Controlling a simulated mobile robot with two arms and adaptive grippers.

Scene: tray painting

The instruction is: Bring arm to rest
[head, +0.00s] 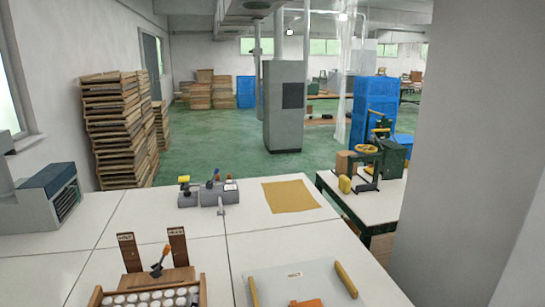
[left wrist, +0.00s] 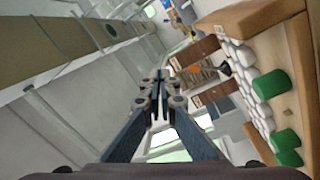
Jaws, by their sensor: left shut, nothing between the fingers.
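My left gripper (left wrist: 158,88) shows in the left wrist view, its two fingers together and nothing between them. It is in the air, apart from the wooden tray (left wrist: 225,30), which appears at the right of that view. The tray holds several white round pieces and some green ones (left wrist: 270,85). In the head view the tray (head: 203,290) is at the bottom edge, partly cut off, with white round pieces (head: 155,299) in it. I cannot make out the left gripper clearly in the head view. My right gripper is not in view.
Behind the tray stand wooden holders (head: 178,246) and a tool with an orange tip (head: 160,262). Grey boxes (head: 220,195) and a tan sheet (head: 290,196) lie farther back. A board with yellow bars (head: 345,279) is at the front right. The middle white tabletop (head: 275,240) is clear.

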